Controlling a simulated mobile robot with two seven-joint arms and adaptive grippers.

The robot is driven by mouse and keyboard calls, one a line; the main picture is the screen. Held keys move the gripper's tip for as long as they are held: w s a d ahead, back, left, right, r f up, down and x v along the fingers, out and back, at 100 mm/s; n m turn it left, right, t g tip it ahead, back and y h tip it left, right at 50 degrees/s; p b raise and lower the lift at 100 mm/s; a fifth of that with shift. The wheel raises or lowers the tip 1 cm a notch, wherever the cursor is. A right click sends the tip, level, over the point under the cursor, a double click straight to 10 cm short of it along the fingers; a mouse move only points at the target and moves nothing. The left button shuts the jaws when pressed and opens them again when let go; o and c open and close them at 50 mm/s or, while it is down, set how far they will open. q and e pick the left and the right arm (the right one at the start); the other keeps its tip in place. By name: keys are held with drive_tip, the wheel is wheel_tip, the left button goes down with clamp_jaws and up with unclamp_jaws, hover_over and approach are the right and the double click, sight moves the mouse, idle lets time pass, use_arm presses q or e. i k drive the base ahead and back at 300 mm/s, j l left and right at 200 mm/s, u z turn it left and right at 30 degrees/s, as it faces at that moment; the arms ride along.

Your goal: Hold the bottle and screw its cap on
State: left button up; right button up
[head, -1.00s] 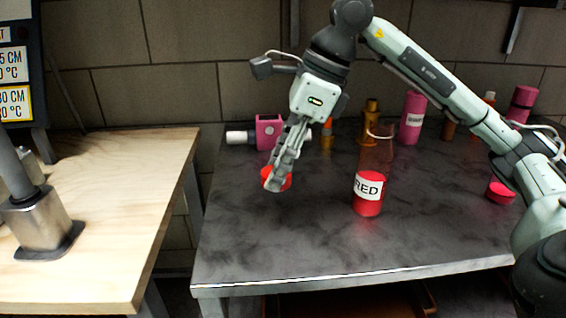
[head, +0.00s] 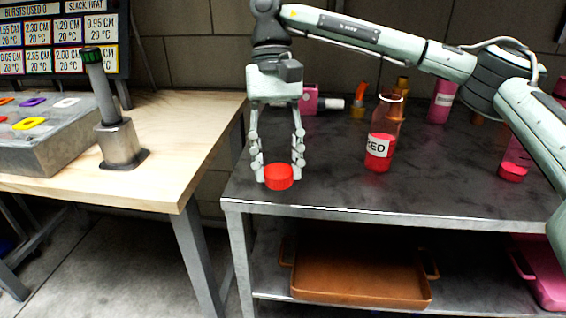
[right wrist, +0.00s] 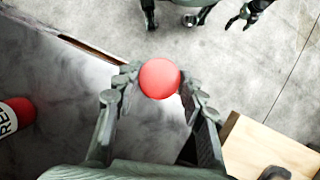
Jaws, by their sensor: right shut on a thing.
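The clear bottle (head: 380,150) stands upright on the dark table, with red contents and a white label ending in "ED". My right gripper (head: 278,170) points down, left of the bottle, shut on a round red cap (head: 279,178). The cap sits between the fingertips in the right wrist view (right wrist: 159,78). I cannot tell whether it touches the table. A dark forked shape (right wrist: 243,14) there may be my left gripper; its state is unclear.
A pink holder (head: 309,100), a pink bottle (head: 441,102) and amber bottles stand along the back. My right arm crosses above them. A brown tray (head: 355,272) lies on the lower shelf. A wooden bench (head: 170,160) stands left, across a gap.

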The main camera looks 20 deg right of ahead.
sight(387, 120)
drive_tip(key=k+l, duration=0.15)
drive_tip(key=l, duration=0.2)
drive_tip(key=k+l, duration=0.15)
drive_tip(key=l, duration=0.2)
drive_tip(key=k+l+u, duration=0.1)
drive_tip(key=l, duration=0.25)
drive_tip(key=k+l, duration=0.45)
drive_tip(key=l, duration=0.25)
drive_tip(key=u, duration=0.05)
